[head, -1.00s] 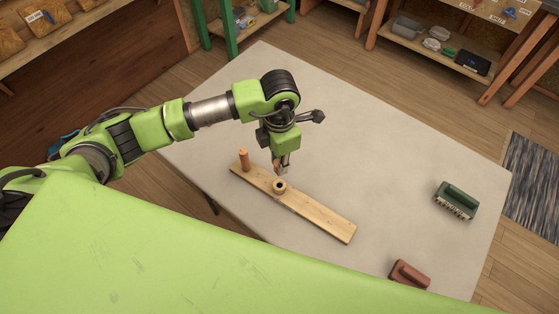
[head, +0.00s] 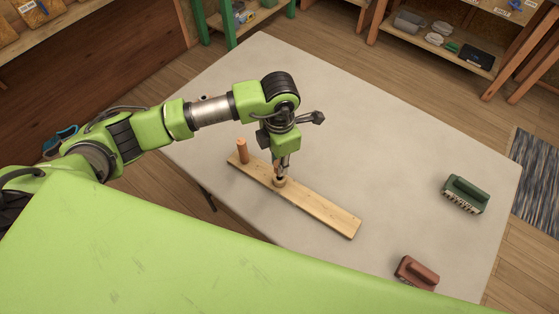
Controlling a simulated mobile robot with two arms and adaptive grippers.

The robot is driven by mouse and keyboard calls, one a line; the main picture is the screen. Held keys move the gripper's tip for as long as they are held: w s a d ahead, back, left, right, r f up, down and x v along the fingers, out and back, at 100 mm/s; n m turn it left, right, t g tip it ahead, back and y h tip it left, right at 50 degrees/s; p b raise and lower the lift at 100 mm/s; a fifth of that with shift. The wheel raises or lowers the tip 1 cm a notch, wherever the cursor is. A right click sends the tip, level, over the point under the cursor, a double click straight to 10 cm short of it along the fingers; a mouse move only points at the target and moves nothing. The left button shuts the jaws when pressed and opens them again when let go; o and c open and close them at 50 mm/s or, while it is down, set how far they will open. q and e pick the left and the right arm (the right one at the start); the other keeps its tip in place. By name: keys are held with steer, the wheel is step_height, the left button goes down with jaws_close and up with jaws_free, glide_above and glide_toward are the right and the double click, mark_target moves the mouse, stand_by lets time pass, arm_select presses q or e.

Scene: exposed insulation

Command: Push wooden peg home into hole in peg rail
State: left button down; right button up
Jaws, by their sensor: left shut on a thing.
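The peg rail (head: 320,212) is a long pale wooden board lying aslant on the table. A round light-brown collar with a dark hole (head: 279,184) stands on it left of the middle. An orange-brown wooden peg (head: 242,151) stands upright near the rail's far left end. My left gripper (head: 281,174) points down right over the collar, its tips at the hole. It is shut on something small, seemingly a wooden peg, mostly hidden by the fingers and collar. I cannot tell how deep it sits. My right gripper is not in view.
A green brush (head: 465,194) and a red-brown block with a handle (head: 416,273) lie on the right of the grey table (head: 400,150). The table between them and the rail is clear. Shelves (head: 455,50) stand behind.

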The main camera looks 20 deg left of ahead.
arm_select(q)
steer(key=shift+b, duration=0.7)
stand_by(1.3)
steer(key=shift+f, duration=0.2)
steer(key=shift+f+b, duration=0.35)
steer(key=shift+b, duration=0.15)
steer(key=shift+f+b, duration=1.5)
steer(key=shift+f, duration=0.05)
steer(key=c, duration=1.8)
jaws_free()
steer(key=shift+o, duration=0.2)
steer(key=shift+r, duration=0.2)
step_height(320, 180, up, 12)
steer(key=shift+f, duration=0.1)
steer(key=shift+s+f, duration=0.1)
steer(key=shift+f, duration=0.05)
